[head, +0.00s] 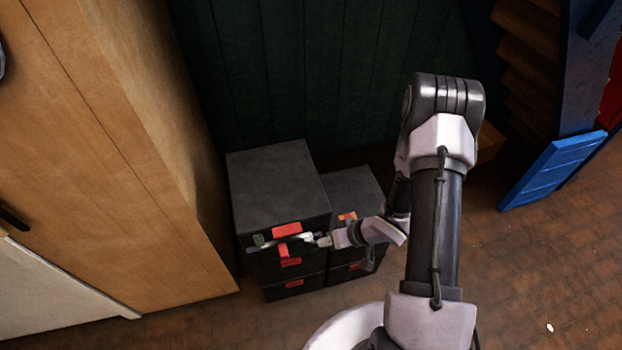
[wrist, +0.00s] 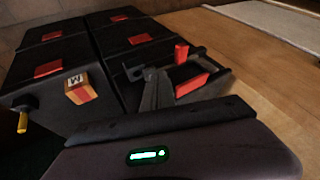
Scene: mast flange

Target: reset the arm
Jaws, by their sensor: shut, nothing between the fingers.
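My gripper (head: 308,239) is at the front of the taller black drawer unit (head: 272,187) in the head view, beside its upper red label (head: 287,229). In the wrist view my gripper's grey fingers (wrist: 153,78) are together with nothing between them. They are close to the black drawer fronts and a red piece (wrist: 181,52). Whether the fingers touch the unit cannot be told. My arm reaches from the lower right of the head view, bends at the top, and comes down leftward to the drawers.
A second, lower black unit (head: 352,190) stands right of the first. It bears an orange tag marked M (wrist: 80,90). A wooden cabinet (head: 150,130) is close on the left. A blue panel (head: 553,170) leans at the right. The brick floor at lower right is open.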

